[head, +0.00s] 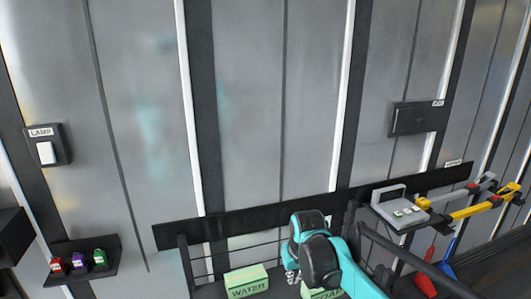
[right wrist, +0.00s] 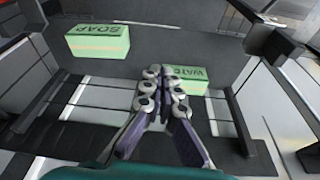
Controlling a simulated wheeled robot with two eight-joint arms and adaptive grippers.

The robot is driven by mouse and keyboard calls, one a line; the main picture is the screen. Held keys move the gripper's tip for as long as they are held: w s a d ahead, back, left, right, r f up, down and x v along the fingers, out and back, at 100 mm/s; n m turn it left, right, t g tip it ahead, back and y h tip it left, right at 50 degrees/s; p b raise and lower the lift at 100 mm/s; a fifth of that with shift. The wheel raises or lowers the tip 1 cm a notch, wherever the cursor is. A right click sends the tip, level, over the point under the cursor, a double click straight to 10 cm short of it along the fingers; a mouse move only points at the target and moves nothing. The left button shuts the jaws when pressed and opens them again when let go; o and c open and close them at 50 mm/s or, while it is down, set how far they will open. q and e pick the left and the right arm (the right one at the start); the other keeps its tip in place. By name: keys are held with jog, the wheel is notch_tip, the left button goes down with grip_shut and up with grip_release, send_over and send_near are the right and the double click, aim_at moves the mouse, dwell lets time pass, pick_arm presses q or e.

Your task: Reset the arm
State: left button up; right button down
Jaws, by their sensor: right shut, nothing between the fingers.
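My right arm, teal and black, reaches in from the bottom middle of the head view. Its gripper (head: 292,276) is mostly hidden by the arm there. In the right wrist view my right gripper (right wrist: 164,74) is shut with nothing in it. A green box marked WATER (head: 247,283) lies to the left of the gripper in the head view; it also shows partly behind the fingers in the right wrist view (right wrist: 196,80). A green SOAP box (right wrist: 98,41) stands apart from the fingers; in the head view my arm covers part of it (head: 316,292). My left gripper is not in view.
A grey ribbed wall holds a lamp switch (head: 46,152), a small shelf (head: 84,273) with several coloured items, and a dark box (head: 418,118). A rack with rails surrounds the green boxes. Yellow and grey tools (head: 480,205) and a grey handled device (head: 400,208) are at right.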

jog(key=s+d+f+m+t, duration=0.1)
jog(key=s+d, duration=0.4)
jog(key=s, duration=0.5)
jog(key=s+d+f+m+t, duration=0.1)
jog(key=s+d+t, duration=0.2)
jog(key=s, duration=0.7)
jog(key=shift+s+d+h, duration=0.3)
jog(key=shift+d, duration=0.7)
